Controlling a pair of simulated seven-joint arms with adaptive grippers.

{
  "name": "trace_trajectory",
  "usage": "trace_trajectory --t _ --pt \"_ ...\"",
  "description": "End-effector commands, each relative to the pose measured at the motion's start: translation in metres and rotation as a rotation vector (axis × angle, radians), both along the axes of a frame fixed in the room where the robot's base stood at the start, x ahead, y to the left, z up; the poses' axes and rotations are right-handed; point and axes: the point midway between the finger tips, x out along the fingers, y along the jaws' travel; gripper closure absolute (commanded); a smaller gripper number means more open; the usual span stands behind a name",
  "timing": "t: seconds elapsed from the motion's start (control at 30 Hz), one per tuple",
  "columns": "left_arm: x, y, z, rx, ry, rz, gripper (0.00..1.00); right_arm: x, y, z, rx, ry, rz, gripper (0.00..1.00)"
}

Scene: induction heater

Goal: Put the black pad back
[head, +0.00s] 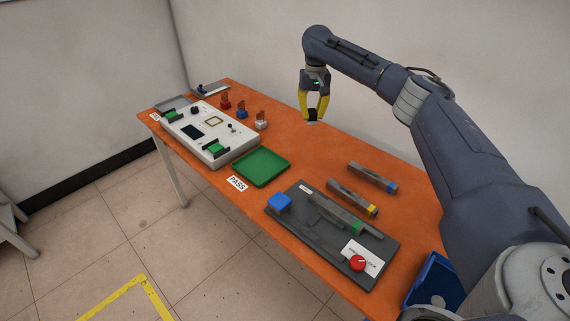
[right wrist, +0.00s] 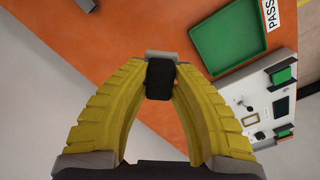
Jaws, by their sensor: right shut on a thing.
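My right gripper (head: 312,119) is up over the back of the orange table, pointing down, with its yellow fingers closed together at the tips. In the right wrist view, the gripper (right wrist: 160,62) is shut on a small black pad (right wrist: 160,80), which sits between the fingertips. The pad is clear of the tabletop. In the head view the pad is too small to make out well. My left gripper is not in view.
A white panel device (head: 215,137) with green blocks stands on the table's left part. A green tray (head: 262,167) and a dark board (head: 290,219) with a red knob lie nearer. Grey bars (head: 352,198) and small coloured stands (head: 261,124) are around. Table (head: 318,160) beneath the gripper is bare.

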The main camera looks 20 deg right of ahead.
Motion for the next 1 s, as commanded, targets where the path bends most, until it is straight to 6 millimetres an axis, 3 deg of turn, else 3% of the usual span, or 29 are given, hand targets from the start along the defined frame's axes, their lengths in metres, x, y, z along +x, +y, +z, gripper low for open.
trace_trajectory --t 0.07,0.23,0.7,1.0 --pt "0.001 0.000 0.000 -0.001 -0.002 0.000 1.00 -0.001 -0.009 -0.002 0.000 0.000 -0.051 1.00" --pt "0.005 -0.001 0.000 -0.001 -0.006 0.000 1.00 -0.002 -0.007 -0.017 0.001 0.002 -0.077 1.00" --pt "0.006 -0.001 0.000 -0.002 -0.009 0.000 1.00 -0.002 -0.007 -0.119 0.000 0.002 -0.076 1.00" --pt "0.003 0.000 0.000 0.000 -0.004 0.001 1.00 -0.001 -0.006 -0.155 0.000 0.000 -0.075 1.00"
